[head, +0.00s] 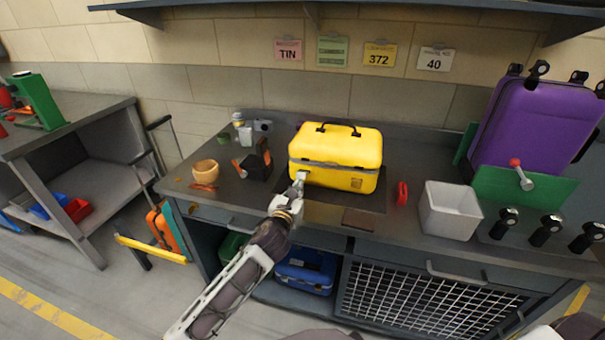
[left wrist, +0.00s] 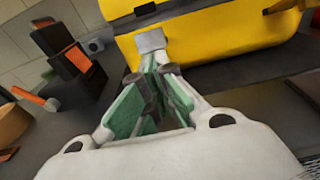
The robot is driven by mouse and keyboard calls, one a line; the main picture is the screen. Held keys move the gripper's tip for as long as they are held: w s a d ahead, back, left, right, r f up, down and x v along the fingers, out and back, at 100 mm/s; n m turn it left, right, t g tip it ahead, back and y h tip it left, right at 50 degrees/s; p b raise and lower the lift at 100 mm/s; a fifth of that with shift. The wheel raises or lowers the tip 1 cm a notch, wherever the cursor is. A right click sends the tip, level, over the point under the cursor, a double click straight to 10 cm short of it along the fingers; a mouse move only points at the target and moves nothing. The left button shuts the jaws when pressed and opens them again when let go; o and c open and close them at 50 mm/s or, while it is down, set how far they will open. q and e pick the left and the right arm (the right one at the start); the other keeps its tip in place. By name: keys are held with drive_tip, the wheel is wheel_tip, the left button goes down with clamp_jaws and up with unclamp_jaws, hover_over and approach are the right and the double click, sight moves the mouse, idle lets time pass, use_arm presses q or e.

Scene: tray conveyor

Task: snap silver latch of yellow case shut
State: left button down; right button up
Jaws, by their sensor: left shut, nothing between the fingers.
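The yellow case (head: 335,146) stands on the workbench with its lid down, a grey band along its seam and a black handle on top. The case also fills the top of the left wrist view (left wrist: 225,35). The silver latch (left wrist: 151,41) is a small grey plate at the case's front left; I cannot tell whether it is fastened. My left gripper (head: 298,185) is at the front left of the case. Its fingers (left wrist: 155,68) are shut and empty, with the tips right at the latch; contact is unclear. My right gripper is not in view.
On the workbench (head: 290,212), a wooden bowl (head: 206,171) and a dark block with orange parts (head: 254,163) stand left of the case. A red item (head: 402,193) and a grey bin (head: 449,208) stand to the right. A purple case (head: 535,125) is farther right.

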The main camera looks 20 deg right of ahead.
use_arm(q)
drive_tip(key=shift+p+v, duration=0.75)
drive_tip(key=shift+v, duration=0.5)
drive_tip(key=shift+r+p, duration=2.55)
drive_tip(key=shift+p, duration=0.4)
idle(1.0)
drive_tip(key=shift+s+a, duration=0.1)
idle(0.5)
drive_tip(key=shift+p+v, duration=1.2)
drive_tip(key=shift+v, duration=0.7)
drive_tip(key=shift+f, duration=0.25)
